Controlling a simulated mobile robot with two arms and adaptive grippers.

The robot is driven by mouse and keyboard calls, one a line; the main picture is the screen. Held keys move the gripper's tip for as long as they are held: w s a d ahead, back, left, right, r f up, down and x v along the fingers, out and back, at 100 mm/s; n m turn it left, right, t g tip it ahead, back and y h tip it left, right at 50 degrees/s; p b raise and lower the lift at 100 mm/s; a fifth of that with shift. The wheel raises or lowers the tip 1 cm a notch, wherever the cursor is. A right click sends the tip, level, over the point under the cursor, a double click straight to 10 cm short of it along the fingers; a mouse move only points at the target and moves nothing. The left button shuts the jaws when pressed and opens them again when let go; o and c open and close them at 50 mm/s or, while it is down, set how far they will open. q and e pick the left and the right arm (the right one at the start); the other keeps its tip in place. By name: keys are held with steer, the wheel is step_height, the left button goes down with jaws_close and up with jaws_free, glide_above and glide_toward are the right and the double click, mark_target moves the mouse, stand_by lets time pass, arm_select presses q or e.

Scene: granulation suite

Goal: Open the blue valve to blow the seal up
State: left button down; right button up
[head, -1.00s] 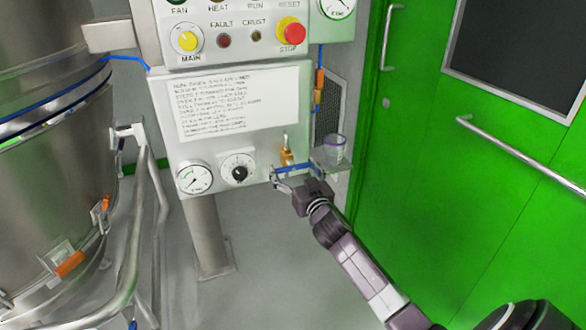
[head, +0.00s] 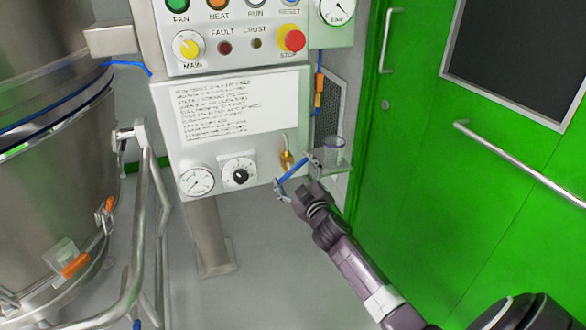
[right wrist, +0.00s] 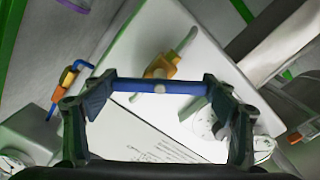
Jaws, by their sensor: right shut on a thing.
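The blue valve handle (head: 291,179) is at the lower right of the panel, in front of a brass valve body (head: 287,161). It slants, with its left end low and its right end high. My right gripper (head: 295,175) is shut on the handle, one finger at each end. In the right wrist view the blue handle (right wrist: 140,86) spans between the fingers of my right gripper (right wrist: 160,88), with the brass body (right wrist: 163,68) behind it. The white gauge (head: 197,181) is at the panel's lower left; its reading is too small to tell. My left gripper is out of view.
A clear cup (head: 333,148) stands on a small shelf (head: 331,168) just right of the handle, close to my fingers. A black knob (head: 240,174) is left of it. A red stop button (head: 292,38) is above. A steel vessel (head: 45,190) fills the left side.

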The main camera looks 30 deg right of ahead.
steer(key=n, duration=0.4)
steer(key=shift+n+p, duration=0.4)
steer(key=n, duration=0.3)
steer(key=shift+n, duration=1.4)
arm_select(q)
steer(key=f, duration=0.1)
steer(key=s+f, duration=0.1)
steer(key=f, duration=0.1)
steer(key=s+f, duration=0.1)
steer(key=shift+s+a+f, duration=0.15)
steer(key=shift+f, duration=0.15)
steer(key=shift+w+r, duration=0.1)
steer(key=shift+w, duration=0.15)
arm_select(e)
steer(key=o, duration=1.2)
steer(key=shift+c, duration=0.2)
